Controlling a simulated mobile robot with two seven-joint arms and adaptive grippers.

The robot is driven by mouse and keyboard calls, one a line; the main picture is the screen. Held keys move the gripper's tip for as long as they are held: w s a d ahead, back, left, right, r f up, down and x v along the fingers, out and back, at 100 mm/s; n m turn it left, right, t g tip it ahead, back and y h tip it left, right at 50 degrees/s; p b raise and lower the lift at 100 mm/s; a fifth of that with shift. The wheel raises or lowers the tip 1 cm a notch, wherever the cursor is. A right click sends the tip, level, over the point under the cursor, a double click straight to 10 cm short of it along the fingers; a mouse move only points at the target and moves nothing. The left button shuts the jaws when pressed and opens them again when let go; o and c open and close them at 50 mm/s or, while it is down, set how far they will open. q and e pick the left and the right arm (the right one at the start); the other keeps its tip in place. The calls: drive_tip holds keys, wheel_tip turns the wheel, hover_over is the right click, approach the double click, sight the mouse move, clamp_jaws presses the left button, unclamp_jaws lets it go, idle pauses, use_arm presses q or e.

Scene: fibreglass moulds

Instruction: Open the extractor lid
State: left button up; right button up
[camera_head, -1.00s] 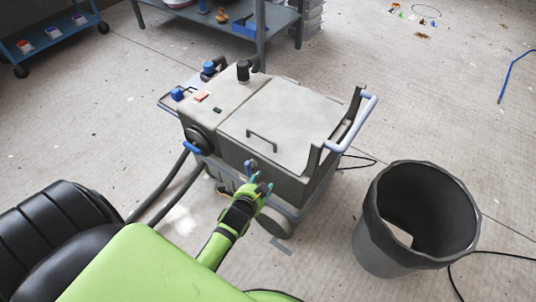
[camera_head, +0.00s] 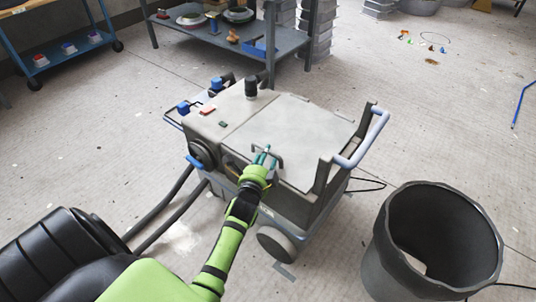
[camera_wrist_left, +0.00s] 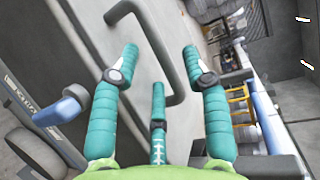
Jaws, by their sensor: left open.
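The extractor (camera_head: 225,125) is a grey wheeled machine in the middle of the head view. Its flat pale lid (camera_head: 295,125) is shut. A dark bar handle (camera_head: 276,152) stands on the lid near its front edge. My left gripper (camera_head: 265,157) is open at this handle, its teal fingers partly covering it. In the left wrist view the handle (camera_wrist_left: 160,45) runs between the spread fingers of the left gripper (camera_wrist_left: 158,68), and no finger is clearly closed on it. My right gripper is out of view.
A black bin (camera_head: 435,240) stands right of the extractor. A blue-grey push bar (camera_head: 368,140) rises at the extractor's right end. Black hoses (camera_head: 165,210) run from its left side. A shelf table (camera_head: 225,35) stands behind. Open floor lies to the right.

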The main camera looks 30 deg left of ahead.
use_arm(q)
drive_tip(key=shift+b+x, duration=0.35)
drive_tip(key=shift+x, duration=1.4)
drive_tip(key=shift+s, duration=0.1)
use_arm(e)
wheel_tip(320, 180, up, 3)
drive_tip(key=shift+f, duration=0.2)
use_arm(q)
clamp_jaws()
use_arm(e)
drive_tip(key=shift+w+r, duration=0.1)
use_arm(q)
drive_tip(key=shift+r, duration=0.1)
